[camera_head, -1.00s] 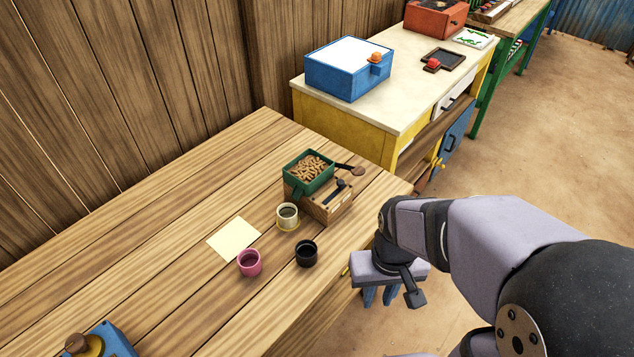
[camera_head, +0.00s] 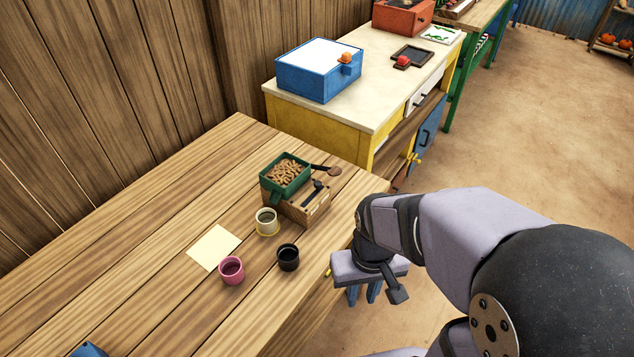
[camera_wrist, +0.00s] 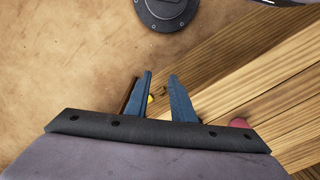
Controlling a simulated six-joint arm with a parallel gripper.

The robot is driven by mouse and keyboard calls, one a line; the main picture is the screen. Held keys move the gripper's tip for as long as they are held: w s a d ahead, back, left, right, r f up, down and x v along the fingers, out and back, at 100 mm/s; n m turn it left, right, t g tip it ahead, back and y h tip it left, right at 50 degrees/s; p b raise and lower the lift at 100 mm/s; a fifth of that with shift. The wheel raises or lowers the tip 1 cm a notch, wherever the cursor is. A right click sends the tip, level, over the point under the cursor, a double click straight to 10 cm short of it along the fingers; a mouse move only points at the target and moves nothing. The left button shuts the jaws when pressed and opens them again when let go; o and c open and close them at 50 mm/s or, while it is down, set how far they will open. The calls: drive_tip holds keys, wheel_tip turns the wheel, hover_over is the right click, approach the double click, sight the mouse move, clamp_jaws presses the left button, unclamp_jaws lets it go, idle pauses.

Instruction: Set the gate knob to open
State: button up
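A small wooden box (camera_head: 311,213) with a green hopper (camera_head: 270,186) of brown pieces on top stands at the right part of the plank table. A dark knob with a short arm (camera_head: 318,187) sits on the box's top beside the hopper. A brown-tipped lever (camera_head: 332,171) sticks out to the right. I cannot tell for sure which is the gate knob, nor read its setting. My gripper (camera_head: 363,294) hangs pointing down beside the table's right edge, apart from the box. In the wrist view its blue fingers (camera_wrist: 160,80) stand apart with nothing held.
A cream cup (camera_head: 267,220), a black cup (camera_head: 288,257) and a pink cup (camera_head: 231,271) stand near a pale sheet (camera_head: 213,247). A yellow counter (camera_head: 321,134) with a blue box (camera_head: 318,82) lies beyond. Open floor is to the right.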

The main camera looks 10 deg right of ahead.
drive_tip(key=o, duration=0.4)
drive_tip(key=shift+r, duration=0.1)
drive_tip(key=shift+c, duration=0.2)
drive_tip(key=t+p, duration=0.5)
approach(318, 183)
drive_tip(key=shift+g, duration=0.3)
drive_tip(key=shift+w+p+x, duration=0.15)
drive_tip(key=shift+p+x, duration=0.5)
drive_tip(key=shift+x, duration=1.3)
drive_tip(key=shift+w+p+x, duration=0.15)
drive_tip(key=shift+p+x, duration=0.5)
drive_tip(key=shift+x, duration=1.35)
drive_tip(key=shift+r, duration=0.15)
clamp_jaws()
